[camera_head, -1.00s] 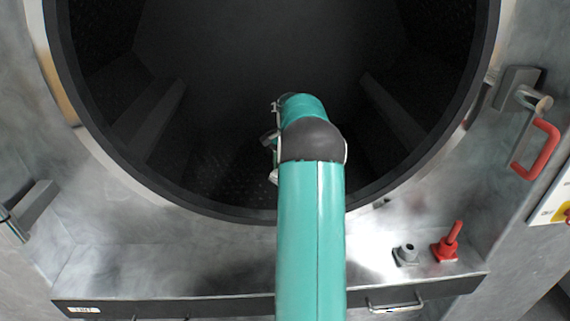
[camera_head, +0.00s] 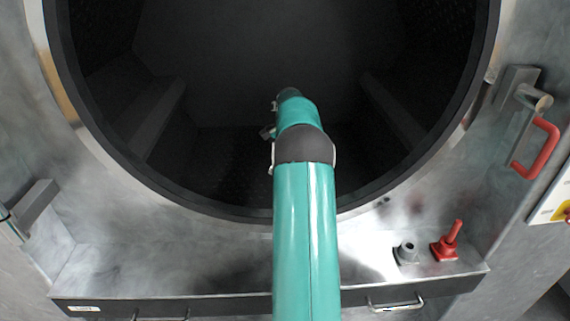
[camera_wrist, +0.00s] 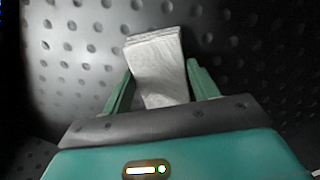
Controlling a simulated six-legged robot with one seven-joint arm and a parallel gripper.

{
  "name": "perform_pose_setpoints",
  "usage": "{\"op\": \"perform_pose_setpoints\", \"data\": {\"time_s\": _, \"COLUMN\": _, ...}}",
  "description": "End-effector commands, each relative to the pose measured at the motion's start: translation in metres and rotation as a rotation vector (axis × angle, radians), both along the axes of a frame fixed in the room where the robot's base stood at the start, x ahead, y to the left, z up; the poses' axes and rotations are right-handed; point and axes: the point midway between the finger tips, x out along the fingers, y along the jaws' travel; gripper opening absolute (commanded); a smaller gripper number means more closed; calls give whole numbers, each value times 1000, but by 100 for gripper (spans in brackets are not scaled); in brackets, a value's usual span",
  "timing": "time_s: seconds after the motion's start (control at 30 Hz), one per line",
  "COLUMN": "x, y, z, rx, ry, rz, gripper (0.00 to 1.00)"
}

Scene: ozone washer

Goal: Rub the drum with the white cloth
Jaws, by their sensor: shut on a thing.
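The white cloth (camera_wrist: 158,66) is a folded, flat pad in the wrist view, standing out past the fingertips. My gripper (camera_wrist: 158,85) is shut on it, with one green finger on each side. The drum's perforated metal wall (camera_wrist: 85,60) fills the wrist view behind the cloth. I cannot tell whether the cloth touches the wall. In the head view the drum (camera_head: 250,60) is a large dark round opening, and my arm reaches into its lower middle. The gripper and cloth are hidden there behind my arm.
A dark round rim (camera_head: 130,185) surrounds the opening. Dark ribs (camera_head: 158,118) run inside at left and right. A red handle (camera_head: 540,150) is at the right. A red knob (camera_head: 449,242) and a grey fitting (camera_head: 406,252) sit on the ledge (camera_head: 170,265) below.

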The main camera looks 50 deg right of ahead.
Motion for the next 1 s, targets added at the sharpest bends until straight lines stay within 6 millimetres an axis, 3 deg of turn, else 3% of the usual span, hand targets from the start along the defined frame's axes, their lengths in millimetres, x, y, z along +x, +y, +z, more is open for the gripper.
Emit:
{"op": "perform_pose_setpoints", "data": {"time_s": 0.57, "x": 26, "y": -29, "z": 1, "rx": 0, "ry": 0, "rz": 1, "gripper": 41}}
{"op": "perform_pose_setpoints", "data": {"time_s": 1.0, "x": 15, "y": -17, "z": -2, "rx": 2, "ry": 2, "rz": 0, "gripper": 41}}
